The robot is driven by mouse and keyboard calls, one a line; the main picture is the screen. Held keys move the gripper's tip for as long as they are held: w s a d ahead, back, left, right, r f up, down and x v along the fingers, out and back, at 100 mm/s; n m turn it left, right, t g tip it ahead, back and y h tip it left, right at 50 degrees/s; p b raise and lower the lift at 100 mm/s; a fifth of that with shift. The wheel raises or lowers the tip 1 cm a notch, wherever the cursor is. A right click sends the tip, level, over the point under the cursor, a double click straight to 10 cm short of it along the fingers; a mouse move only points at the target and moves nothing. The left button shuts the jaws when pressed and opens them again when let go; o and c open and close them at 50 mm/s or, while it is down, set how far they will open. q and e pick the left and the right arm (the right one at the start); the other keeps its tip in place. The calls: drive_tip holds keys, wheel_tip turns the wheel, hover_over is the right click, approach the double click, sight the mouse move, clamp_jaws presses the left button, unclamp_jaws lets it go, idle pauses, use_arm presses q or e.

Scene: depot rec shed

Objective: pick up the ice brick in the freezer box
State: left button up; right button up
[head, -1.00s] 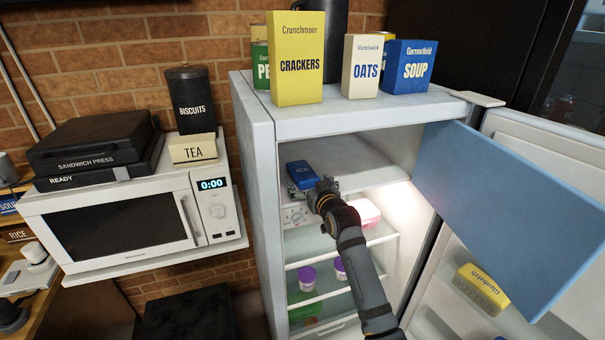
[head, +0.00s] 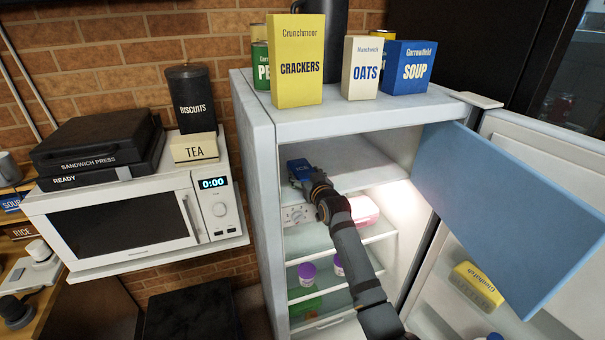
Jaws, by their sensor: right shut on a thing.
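The blue ice brick (head: 299,168), with pale lettering, is in the freezer box (head: 345,160), the top compartment of the open fridge. My right gripper (head: 304,178) reaches into the compartment from the front and is shut on the ice brick. The arm and wrist hide part of the gripper and the brick's near right side. I cannot tell whether the brick is clear of the compartment floor. The blue freezer flap (head: 505,220) stands open to the right. My left gripper is not in view.
The fridge door (head: 560,150) is open at the right, with a yellow pack (head: 478,287) in its shelf. Purple-lidded jars (head: 307,272) and a pink pack (head: 364,211) sit on the fridge shelves below. Boxes such as crackers (head: 296,65) stand on top. A microwave (head: 130,220) is left.

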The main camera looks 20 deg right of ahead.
drive_tip(key=c, duration=0.3)
drive_tip(key=shift+r+b, duration=0.45)
drive_tip(key=shift+r, duration=0.1)
drive_tip(key=s+r+b, duration=0.1)
drive_tip(key=s+r, duration=0.3)
drive_tip(key=s+r+b, duration=0.2)
drive_tip(key=s+r, duration=0.2)
drive_tip(key=s, duration=0.1)
drive_tip(key=s+r+b, duration=0.2)
drive_tip(key=s+r, duration=0.2)
drive_tip(key=s, duration=0.1)
drive_tip(key=shift+d, duration=0.2)
